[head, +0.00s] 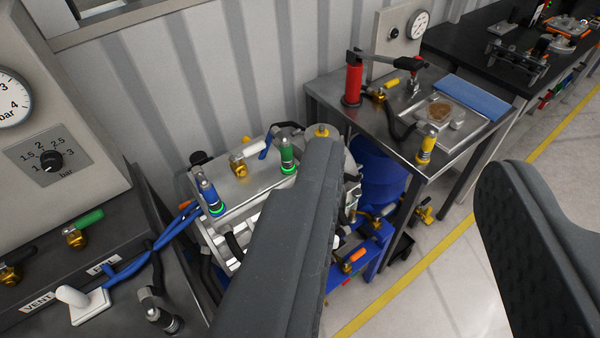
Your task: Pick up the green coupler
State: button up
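A green coupler (287,158) stands upright on the silver top of the drive unit (243,189), with a bright green ring at its base. A similar blue coupler (211,195) stands on the same top, to its left. My gripper (412,155) is open, its two dark grey fingers wide apart, with nothing seen between them. The left finger crosses the picture just right of the green coupler and hides part of the drive unit. The green coupler is outside the gap between the fingers. I cannot tell how far the fingers are from it.
A left bench (30,318) holds a gauge panel (60,110), a green-handled valve (84,229) and blue hoses. A steel table (335,95) at the back right bears a red cylinder (353,80) and a yellow coupler (427,148). Grey floor (440,270) with a yellow line lies right.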

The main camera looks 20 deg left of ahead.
aim_at(287, 159)
jog(key=u, duration=0.2)
jog(key=i, duration=0.85)
jog(key=z, duration=0.1)
